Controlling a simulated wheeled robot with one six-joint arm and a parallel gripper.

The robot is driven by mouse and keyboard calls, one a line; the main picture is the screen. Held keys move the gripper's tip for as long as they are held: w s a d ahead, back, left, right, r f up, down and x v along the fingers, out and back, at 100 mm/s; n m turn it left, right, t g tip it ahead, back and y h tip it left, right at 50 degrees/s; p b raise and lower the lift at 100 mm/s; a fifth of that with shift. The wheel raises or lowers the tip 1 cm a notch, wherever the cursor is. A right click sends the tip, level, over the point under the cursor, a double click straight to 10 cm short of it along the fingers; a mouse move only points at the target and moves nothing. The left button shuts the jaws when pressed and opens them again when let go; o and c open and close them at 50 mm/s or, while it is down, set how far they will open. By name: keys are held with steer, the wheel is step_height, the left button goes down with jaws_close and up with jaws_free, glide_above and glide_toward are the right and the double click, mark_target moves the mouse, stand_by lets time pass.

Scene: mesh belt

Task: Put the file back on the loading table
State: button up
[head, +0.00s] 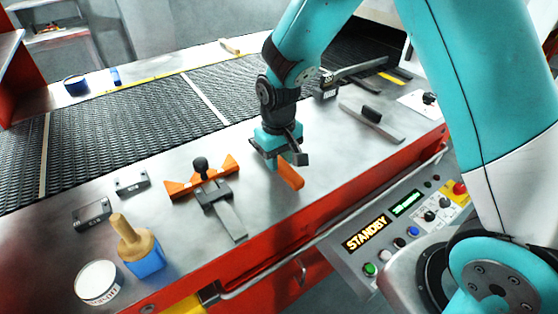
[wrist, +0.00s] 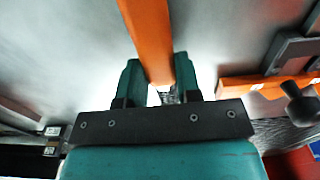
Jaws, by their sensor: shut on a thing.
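The file shows as an orange handle (head: 290,175) sticking out from under my gripper (head: 284,155) toward the table's front edge in the head view. In the wrist view the orange handle (wrist: 148,35) runs up from between the two teal fingers of my gripper (wrist: 158,82), which is shut on it. The rest of the file is mostly hidden by my gripper. The loading table (head: 325,160) is the bare metal top below. I cannot tell whether the file touches it.
An orange clamp-like tool (head: 203,180) with a black knob lies to the left. Further left stand a blue block with a wooden knob (head: 140,250) and a white tin (head: 98,282). A flat bar with a black grip (head: 372,120) lies right. The mesh belt (head: 130,125) runs behind; a STANDBY control panel (head: 400,225) is in front.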

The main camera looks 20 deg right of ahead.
steer(key=shift+f, duration=0.7)
steer(key=o, duration=0.9)
steer(key=shift+f, duration=0.1)
step_height(320, 180, up, 12)
steer(key=b, duration=0.2)
steer(key=s+a+r+n+y, duration=0.1)
steer(key=s+r, duration=0.1)
steer(key=s, duration=0.5)
steer(key=s+a+r+n+y, duration=0.2)
steer(key=s, duration=0.5)
steer(key=s+a+r+n+y, duration=0.1)
steer(key=s+a+r, duration=0.1)
steer(key=s, duration=0.6)
steer(key=shift+s+r+n, duration=0.1)
steer(key=shift+r+n, duration=0.3)
steer(key=shift+r, duration=0.2)
